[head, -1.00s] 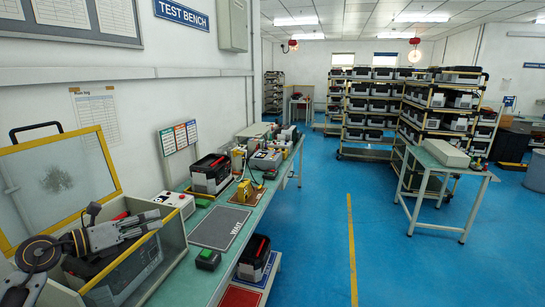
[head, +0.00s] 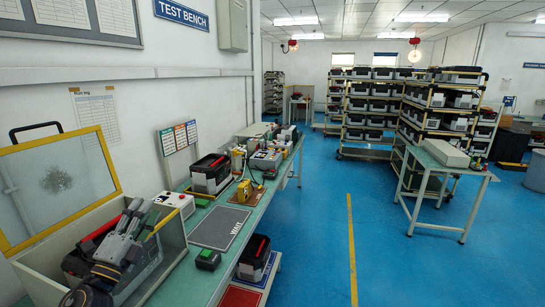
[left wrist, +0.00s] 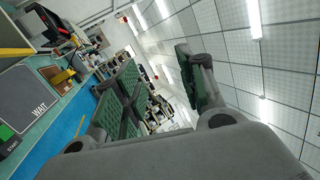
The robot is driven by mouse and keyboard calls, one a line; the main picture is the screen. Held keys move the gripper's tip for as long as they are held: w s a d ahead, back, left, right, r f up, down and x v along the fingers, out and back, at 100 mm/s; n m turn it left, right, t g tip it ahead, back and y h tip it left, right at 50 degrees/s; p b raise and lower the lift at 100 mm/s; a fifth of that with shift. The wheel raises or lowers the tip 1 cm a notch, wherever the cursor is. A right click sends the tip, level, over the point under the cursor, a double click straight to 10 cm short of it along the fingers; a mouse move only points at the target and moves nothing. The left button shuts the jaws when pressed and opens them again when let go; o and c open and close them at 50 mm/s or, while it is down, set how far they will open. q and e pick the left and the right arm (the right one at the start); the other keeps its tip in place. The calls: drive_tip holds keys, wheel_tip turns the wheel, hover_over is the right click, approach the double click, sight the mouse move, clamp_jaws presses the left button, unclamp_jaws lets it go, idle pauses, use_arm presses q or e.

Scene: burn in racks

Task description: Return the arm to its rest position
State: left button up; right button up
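My left gripper (head: 140,214) is at the lower left of the head view, in front of the open test box (head: 172,240) on the bench. Its fingers point up and away. In the left wrist view its two green-padded fingers (left wrist: 160,85) stand apart with nothing between them, so it is open and empty. The arm hides part of the box and of the dark unit (head: 85,250) inside it. My right gripper is in neither view.
The green bench (head: 216,205) runs along the left wall. It holds a WAIT mat (head: 219,228), a green button box (head: 207,260) and a battery-like unit (head: 211,173). The box's yellow-framed lid (head: 117,172) stands raised.

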use_arm(q)
drive_tip(key=s+a+f+n+g+y, duration=0.1)
drive_tip(key=s+f+n+g+y, duration=0.35)
drive_tip(key=f+n, duration=0.55)
drive_tip(key=s+a+f+n+g+y, duration=0.1)
drive_tip(key=s+f+n+g+y, duration=0.35)
drive_tip(key=f, duration=0.75)
drive_tip(key=s+d+f+n+g+h, duration=0.5)
drive_tip(key=s+d+f+g, duration=0.6)
drive_tip(key=s+d, duration=0.4)
drive_tip(key=s+a+f, duration=0.1)
drive_tip(key=s+f, duration=0.1)
drive_tip(key=f, duration=1.5)
drive_tip(key=s+a+f, duration=0.1)
drive_tip(key=s+f, duration=0.1)
drive_tip(key=f, duration=1.5)
drive_tip(key=s+a+f, duration=0.1)
drive_tip(key=s+f, duration=0.9)
drive_tip(key=s, duration=0.1)
drive_tip(key=s+a+f+g, duration=0.1)
drive_tip(key=s+a+f, duration=0.1)
drive_tip(key=s+f, duration=0.8)
drive_tip(key=shift+s+a+f+g, duration=0.15)
drive_tip(key=shift+s+a+g, duration=0.15)
drive_tip(key=shift+s, duration=0.15)
drive_tip(key=shift+s+m, duration=0.15)
drive_tip(key=shift+m, duration=0.1)
